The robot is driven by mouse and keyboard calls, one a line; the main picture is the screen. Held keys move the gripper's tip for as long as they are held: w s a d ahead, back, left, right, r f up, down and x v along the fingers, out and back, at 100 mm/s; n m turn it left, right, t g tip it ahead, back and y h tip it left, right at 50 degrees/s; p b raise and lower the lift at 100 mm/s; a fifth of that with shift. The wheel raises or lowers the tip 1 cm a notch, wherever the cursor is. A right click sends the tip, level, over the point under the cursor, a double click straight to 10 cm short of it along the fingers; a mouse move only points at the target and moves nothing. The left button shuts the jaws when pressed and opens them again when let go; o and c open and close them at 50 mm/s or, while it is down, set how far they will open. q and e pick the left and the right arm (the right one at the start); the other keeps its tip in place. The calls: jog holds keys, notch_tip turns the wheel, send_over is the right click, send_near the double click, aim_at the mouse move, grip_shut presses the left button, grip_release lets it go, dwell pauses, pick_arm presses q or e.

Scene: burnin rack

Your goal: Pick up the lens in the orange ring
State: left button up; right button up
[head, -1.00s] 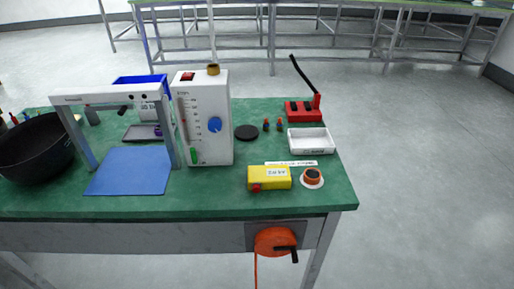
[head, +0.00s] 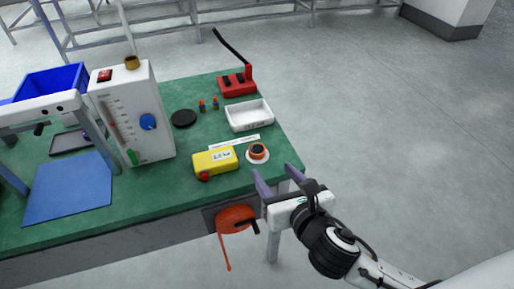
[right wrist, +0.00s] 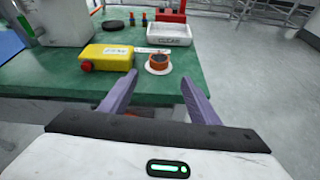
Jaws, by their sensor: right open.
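The lens in the orange ring (head: 258,149) is a dark disc inside an orange ring, resting on a white round base near the right front corner of the green table. It also shows in the right wrist view (right wrist: 158,62), just beyond the fingertips. My right gripper (head: 277,175) is open and empty, off the table's front right edge, a little to the right of and nearer than the lens. In the right wrist view its two purple fingers (right wrist: 157,88) point toward the lens with a gap between them. My left gripper is not in view.
A yellow box (head: 215,161) with a red knob sits left of the lens. A white tray (head: 249,116) and a white label strip (head: 233,142) lie behind it. An orange reel (head: 236,219) hangs on the table front. The floor to the right is clear.

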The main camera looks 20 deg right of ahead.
jog(key=n, duration=0.1)
send_near(257, 149)
jog(key=x, duration=0.2)
jog(key=shift+w+d+f, duration=0.25)
jog(key=shift+f, duration=0.05)
jog(key=shift+a+b+x, duration=0.1)
jog(key=shift+b+x, duration=0.1)
jog(key=shift+x, duration=1.15)
jog(key=shift+a+b+x, duration=0.15)
jog(key=shift+b+x, duration=0.05)
jog(key=shift+x, duration=1.2)
jog(key=shift+r, duration=0.15)
jog(key=shift+c, duration=0.4)
jog(key=c, duration=1.1)
